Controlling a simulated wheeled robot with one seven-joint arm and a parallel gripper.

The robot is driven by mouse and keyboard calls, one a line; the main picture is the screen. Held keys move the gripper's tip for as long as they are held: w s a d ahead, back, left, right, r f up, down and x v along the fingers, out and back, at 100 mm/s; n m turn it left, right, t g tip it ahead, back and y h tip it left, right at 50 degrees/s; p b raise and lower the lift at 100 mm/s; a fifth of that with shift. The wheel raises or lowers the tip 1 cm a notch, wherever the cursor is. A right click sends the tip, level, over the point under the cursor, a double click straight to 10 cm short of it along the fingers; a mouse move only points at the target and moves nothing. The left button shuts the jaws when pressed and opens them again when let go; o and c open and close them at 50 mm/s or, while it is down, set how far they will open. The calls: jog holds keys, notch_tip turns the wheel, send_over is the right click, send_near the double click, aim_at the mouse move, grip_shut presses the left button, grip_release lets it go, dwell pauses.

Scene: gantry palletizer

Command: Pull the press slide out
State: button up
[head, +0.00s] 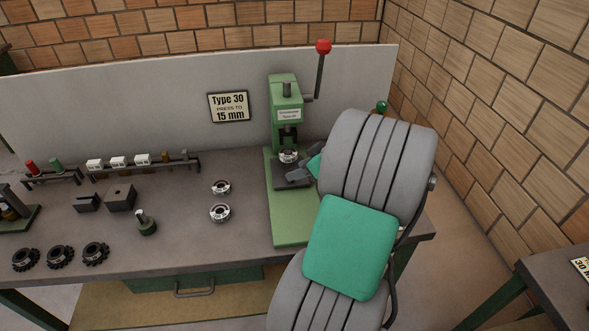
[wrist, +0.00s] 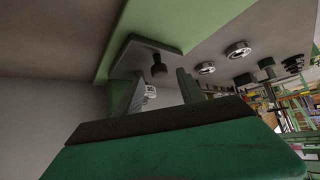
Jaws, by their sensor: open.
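The green press (head: 285,105) stands on the bench with a red-knobbed lever at its upper right. Its slide is a dark plate (head: 290,178) low in the press, with a metal ring (head: 288,156) above it under the ram. My gripper (head: 304,163) is at the right side of the slide, partly hidden by my arm. In the wrist view, the slide plate (wrist: 135,52) carries a dark knob (wrist: 158,68). My open gripper (wrist: 161,77) has one finger on each side of the knob, with visible gaps. Whether the fingertips reach past it is unclear.
Two metal rings (head: 220,200) lie on the bench left of the press. Dark blocks (head: 120,197), a small post (head: 145,222) and several dark gear-like rings (head: 60,258) are farther left. A grey panel (head: 170,110) stands behind. My arm covers the bench's right end.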

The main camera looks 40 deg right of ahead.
aim_at(289, 164)
jog(key=shift+x, duration=1.5)
jog(key=shift+c, duration=0.5)
grip_shut()
